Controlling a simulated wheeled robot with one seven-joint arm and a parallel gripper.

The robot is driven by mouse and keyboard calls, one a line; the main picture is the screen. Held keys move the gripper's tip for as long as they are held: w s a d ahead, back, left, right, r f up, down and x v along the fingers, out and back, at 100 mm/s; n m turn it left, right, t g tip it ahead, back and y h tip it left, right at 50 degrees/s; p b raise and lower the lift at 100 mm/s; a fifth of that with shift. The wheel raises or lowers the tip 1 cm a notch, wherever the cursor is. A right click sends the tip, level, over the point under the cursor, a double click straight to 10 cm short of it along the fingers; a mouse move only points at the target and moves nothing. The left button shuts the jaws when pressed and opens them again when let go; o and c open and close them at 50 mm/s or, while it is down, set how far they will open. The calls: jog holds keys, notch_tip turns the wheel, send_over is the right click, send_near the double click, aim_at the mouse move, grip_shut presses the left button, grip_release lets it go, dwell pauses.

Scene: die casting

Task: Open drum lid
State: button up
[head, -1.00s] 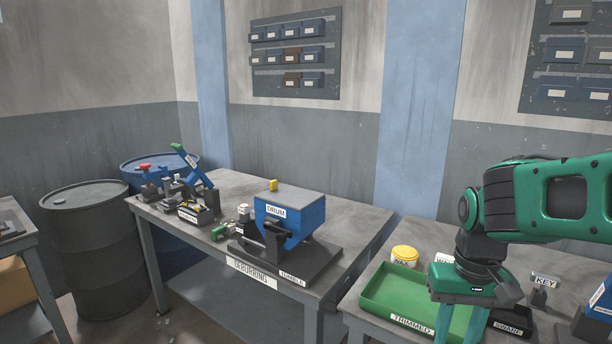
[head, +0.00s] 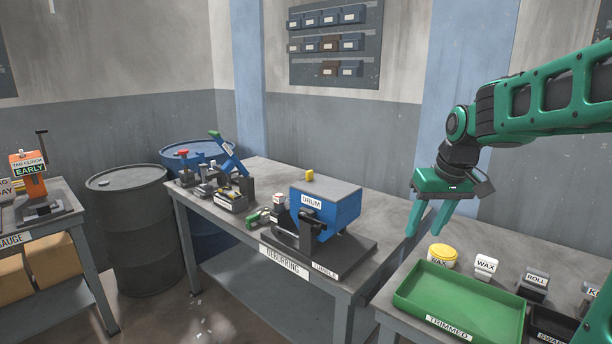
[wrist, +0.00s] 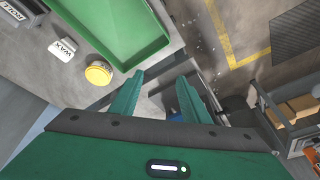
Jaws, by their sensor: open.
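The blue drum (head: 336,211) sits on a dark base on the deburring bench, with a "DRUM" label on its side. Its top is a flat grey lid (head: 327,189), which looks closed. A small yellow block (head: 309,175) shows at the lid's far left edge; I cannot tell whether it is attached. My gripper (head: 428,236) is open and empty, fingers pointing down, to the right of the drum and apart from it. In the wrist view my gripper's fingers (wrist: 158,97) are spread with nothing between them. The drum cannot be made out clearly there.
A green "TRIMMED" tray (head: 450,311), a yellow wax tin (head: 442,256) and a wax block (head: 485,267) are on the right bench. Clamps and small tools (head: 225,190) crowd the deburring bench's left end. A dark barrel (head: 130,225) stands left of it.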

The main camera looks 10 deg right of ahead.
jog(key=w+a+r+n+t+y, duration=0.1)
jog(key=w+a+r+n, duration=0.1)
jog(key=w, duration=0.7)
jog(key=w+a+r+n+t+y, duration=0.1)
jog(key=w+a+r+n, duration=0.15)
jog(key=w, duration=0.65)
jog(key=n+t+y, duration=0.2)
jog(key=n+y, duration=0.1)
jog(key=n, duration=0.1)
send_near(309, 171)
jog(key=x, duration=1)
jog(key=shift+w+d+f, duration=0.1)
jog(key=shift+w+d, duration=0.05)
jog(key=shift+w, duration=0.05)
grip_shut()
jog(key=shift+a, duration=0.25)
jog(key=shift+s, duration=0.1)
